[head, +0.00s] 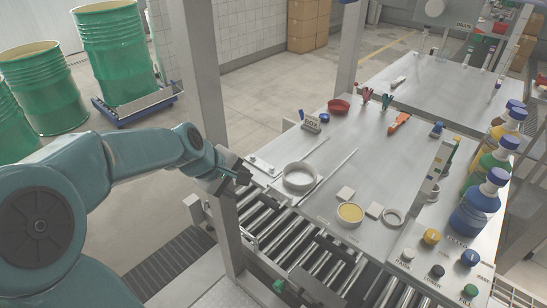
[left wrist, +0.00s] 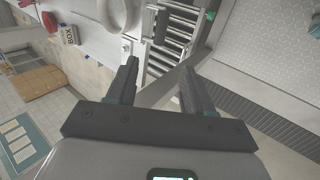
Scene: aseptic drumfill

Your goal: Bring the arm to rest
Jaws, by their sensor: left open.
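My left arm reaches in from the left in the head view. Its gripper (head: 236,178) is at the left edge of the steel table (head: 327,170), beside the grey post. In the left wrist view the two dark fingers of the left gripper (left wrist: 160,85) stand apart with nothing between them. My right gripper is in neither view.
A white ring-shaped dish (head: 299,176), a yellow-filled dish (head: 350,213) and several bottles (head: 475,205) stand on the table. A roller conveyor (head: 300,255) runs below its front edge. A grey post (head: 205,90) rises close to my gripper. Green drums (head: 115,50) stand at back left.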

